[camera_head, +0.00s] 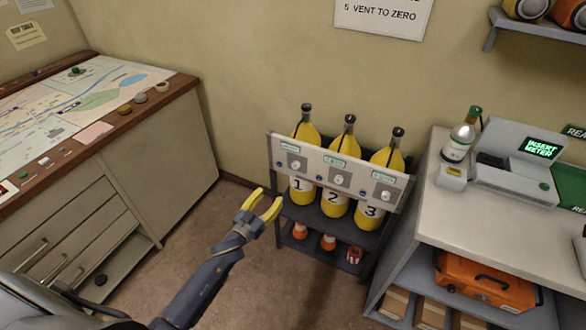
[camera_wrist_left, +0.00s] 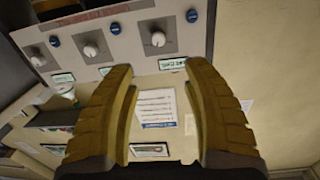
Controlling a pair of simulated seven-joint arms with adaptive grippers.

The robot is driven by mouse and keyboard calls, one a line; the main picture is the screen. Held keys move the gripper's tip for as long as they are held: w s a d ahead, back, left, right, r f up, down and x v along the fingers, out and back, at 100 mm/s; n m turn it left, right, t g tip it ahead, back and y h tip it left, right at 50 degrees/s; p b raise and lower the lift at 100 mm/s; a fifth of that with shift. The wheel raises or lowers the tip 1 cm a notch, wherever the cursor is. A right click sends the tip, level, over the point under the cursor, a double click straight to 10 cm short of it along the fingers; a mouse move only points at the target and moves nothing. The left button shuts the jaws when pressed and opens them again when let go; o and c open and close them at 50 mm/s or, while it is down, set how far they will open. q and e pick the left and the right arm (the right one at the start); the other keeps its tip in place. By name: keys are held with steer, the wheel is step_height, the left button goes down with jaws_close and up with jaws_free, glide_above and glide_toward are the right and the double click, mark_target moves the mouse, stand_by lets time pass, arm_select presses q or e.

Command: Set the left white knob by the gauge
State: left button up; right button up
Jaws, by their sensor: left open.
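The left white knob (camera_head: 295,164) sits on the grey panel (camera_head: 332,171) across three yellow cylinders, above the one marked 1. The wrist view looks upside down, and there this knob (camera_wrist_left: 158,39) is the rightmost of three, just beyond the fingertips. A small plate with green lettering (camera_head: 289,148) is beside the knob; I cannot tell if it is the gauge. My left gripper (camera_head: 270,197) is open and empty, below and left of the panel. It also shows in the left wrist view (camera_wrist_left: 159,68), apart from the knob. My right gripper is not in view.
Two more white knobs sit to the right, a middle one (camera_head: 339,180) and a right one (camera_head: 386,195). A map desk (camera_head: 165,150) stands at left and a white counter (camera_head: 500,210) at right. Floor between desk and rack is clear.

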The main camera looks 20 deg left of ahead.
arm_select(q)
steer(key=n, duration=0.2)
glide_toward(294, 166)
steer(key=x, duration=0.9)
steer(key=shift+w+d, duration=0.1)
steer(key=shift+w, duration=0.3)
steer(key=shift+o, duration=0.2)
jaws_close()
